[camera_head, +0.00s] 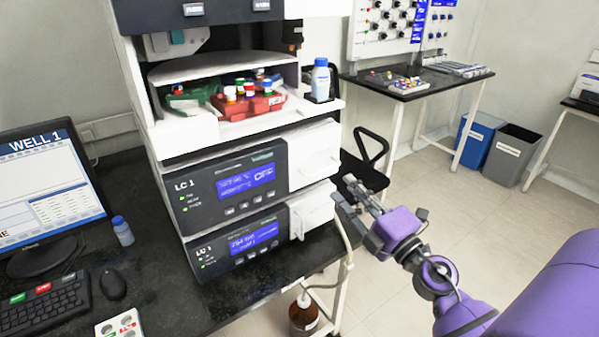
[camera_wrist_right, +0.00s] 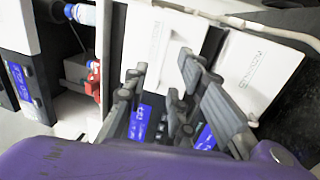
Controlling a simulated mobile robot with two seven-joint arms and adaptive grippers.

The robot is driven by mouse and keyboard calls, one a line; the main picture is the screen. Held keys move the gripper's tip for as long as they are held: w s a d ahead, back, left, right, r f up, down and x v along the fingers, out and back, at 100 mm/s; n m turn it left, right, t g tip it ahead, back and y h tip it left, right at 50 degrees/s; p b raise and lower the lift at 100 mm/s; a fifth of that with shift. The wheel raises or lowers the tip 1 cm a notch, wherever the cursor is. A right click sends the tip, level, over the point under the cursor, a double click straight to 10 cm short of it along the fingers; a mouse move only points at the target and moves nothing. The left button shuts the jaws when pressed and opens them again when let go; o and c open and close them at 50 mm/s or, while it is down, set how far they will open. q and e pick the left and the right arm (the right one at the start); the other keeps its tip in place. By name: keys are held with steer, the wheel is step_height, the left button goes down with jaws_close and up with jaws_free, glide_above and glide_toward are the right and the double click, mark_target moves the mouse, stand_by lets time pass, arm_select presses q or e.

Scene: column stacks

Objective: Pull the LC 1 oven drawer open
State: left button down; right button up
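The LC 1 stack (camera_head: 222,187) stands on the black bench, with a dark front and a lit blue display. White panels fill its right side: an upper one (camera_head: 314,152) with a small knob, and a lower one (camera_head: 314,208) with a handle. Both look closed; I cannot tell which is the oven drawer. My right gripper (camera_head: 352,202) is just right of the lower white panel, apart from it as far as I can tell. In the right wrist view its fingers (camera_wrist_right: 163,72) are spread and empty, with white panels beyond. My left gripper is not in view.
A pale tube (camera_head: 345,235) hangs by the bench edge near my right gripper. A brown bottle (camera_head: 303,313) stands below. Open floor lies right.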

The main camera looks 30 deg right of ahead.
mark_target(328, 169)
steer(key=w, duration=0.2)
steer(key=w+p, duration=0.1)
steer(key=w, duration=0.1)
steer(key=w+r, duration=0.1)
steer(key=shift+w+a+p, duration=0.35)
steer(key=shift+w+a, duration=0.05)
steer(key=shift+w, duration=0.7)
jaws_close()
